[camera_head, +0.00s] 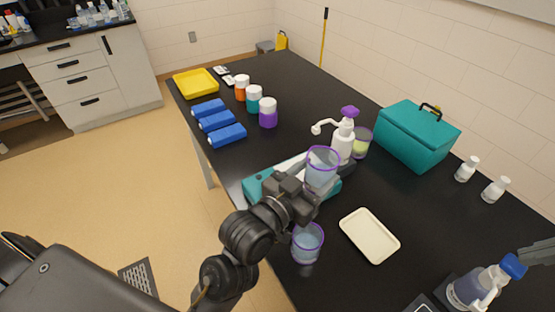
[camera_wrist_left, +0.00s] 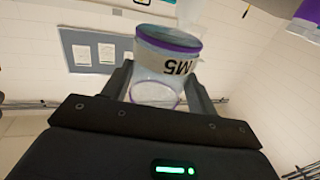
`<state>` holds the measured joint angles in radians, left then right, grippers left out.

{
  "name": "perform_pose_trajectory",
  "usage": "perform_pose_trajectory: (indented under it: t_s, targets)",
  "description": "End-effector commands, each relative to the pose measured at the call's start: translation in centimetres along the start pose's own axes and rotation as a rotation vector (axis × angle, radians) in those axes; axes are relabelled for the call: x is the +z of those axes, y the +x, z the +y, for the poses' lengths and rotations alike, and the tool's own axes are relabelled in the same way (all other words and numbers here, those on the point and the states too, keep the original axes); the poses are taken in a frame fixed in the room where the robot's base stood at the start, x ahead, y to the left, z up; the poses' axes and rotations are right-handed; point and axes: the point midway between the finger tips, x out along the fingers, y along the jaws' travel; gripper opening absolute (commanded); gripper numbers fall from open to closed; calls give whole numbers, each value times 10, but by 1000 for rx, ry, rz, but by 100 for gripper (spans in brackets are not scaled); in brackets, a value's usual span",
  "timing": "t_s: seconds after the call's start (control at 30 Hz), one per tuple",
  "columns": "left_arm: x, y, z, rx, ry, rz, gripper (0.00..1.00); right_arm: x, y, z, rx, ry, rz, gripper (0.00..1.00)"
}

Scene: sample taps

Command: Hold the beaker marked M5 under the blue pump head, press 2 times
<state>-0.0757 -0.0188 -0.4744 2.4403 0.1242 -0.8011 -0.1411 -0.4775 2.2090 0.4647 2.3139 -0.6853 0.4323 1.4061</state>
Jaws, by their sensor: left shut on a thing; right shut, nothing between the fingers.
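A clear beaker with a purple rim (camera_head: 322,165) is held upright above the table in my left gripper (camera_head: 308,190). In the left wrist view the beaker (camera_wrist_left: 165,60) carries the mark M5, and the fingers (camera_wrist_left: 165,90) are shut on its sides. The bottle with the blue pump head (camera_head: 513,266) stands at the lower right, far from the held beaker. Its white spout points down and to the left. My right gripper (camera_head: 538,252) shows only partly at the right edge, beside the blue head; it is shut and empty.
A white bottle with a purple pump head (camera_head: 349,112) and a beaker with greenish contents (camera_head: 361,145) stand behind the held beaker. Another beaker (camera_head: 308,246) stands near the front edge. A cream tray (camera_head: 369,236) and a teal box (camera_head: 417,137) lie to the right.

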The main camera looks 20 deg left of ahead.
Motion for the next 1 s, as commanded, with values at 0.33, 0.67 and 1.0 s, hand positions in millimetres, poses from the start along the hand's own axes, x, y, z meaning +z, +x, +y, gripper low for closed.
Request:
perform_pose_trajectory:
  t_s: [0.33,0.67,1.0]
  targets:
    - [24,-40,166,442,5,-5,33,0,0,0,0,0,0,0]
    - [65,-126,268,767,0,-4,33,0,0,0,0,0,0,0]
    - [76,-164,299,869,-2,0,33,0,0,0,0,0,0,0]
